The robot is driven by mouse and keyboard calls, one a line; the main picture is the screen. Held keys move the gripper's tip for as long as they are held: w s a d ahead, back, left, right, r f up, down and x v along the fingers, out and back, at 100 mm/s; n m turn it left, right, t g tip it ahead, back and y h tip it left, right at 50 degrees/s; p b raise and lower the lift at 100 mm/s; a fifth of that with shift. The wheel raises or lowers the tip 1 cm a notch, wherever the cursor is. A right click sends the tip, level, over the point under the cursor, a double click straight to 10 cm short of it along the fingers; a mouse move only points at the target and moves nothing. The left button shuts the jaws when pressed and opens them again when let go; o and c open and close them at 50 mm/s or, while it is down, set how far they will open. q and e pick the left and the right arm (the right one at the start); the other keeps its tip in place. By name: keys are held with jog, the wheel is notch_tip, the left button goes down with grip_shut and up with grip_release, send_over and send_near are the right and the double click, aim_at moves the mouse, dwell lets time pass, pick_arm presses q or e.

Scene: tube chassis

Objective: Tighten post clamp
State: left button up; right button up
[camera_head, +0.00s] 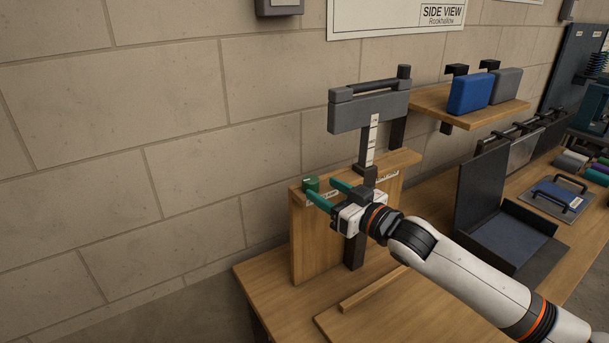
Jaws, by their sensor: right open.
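A dark upright post (365,150) with a white marked strip stands at a wooden board (305,245) on the bench. It carries a wide grey head (368,111) with a dark bar on top. A dark block (370,174) sits around or against the post at the board's top edge. Contact cannot be told. My gripper body hides part of the post and board. My left gripper is out of view.
A wooden shelf (430,104) holds a blue case (470,93) and a grey case (505,86). A dark open box (500,235) and a blue handled plate (560,194) lie right on the bench. A wooden strip (373,288) lies in front.

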aim_at(308, 177)
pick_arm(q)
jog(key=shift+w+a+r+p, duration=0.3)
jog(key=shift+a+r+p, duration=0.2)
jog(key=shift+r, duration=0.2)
pick_arm(e)
jog(key=x, duration=0.7)
jog(key=shift+w+f, duration=0.1)
jog(key=c, duration=1)
jog(key=shift+a+t+h+b, duration=0.2)
jog(key=shift+t+h+b, duration=0.1)
jog(key=shift+h, duration=0.1)
jog(key=shift+f+m, duration=0.1)
jog(key=shift+m, duration=0.4)
jog(key=m+t+h+b, duration=0.1)
jog(key=m+t+h, duration=0.1)
jog(key=h, duration=0.1)
jog(key=shift+d, duration=0.15)
jog(key=shift+w+d+r+m+t+h+b, duration=0.1)
jog(key=shift+d+m+t+h+b, duration=0.1)
jog(key=shift+m+t+h, duration=0.3)
jog(key=shift+w+d+r+m+t+h+b, duration=0.1)
jog(key=shift+m+h+b, duration=0.1)
jog(key=shift+h, duration=0.5)
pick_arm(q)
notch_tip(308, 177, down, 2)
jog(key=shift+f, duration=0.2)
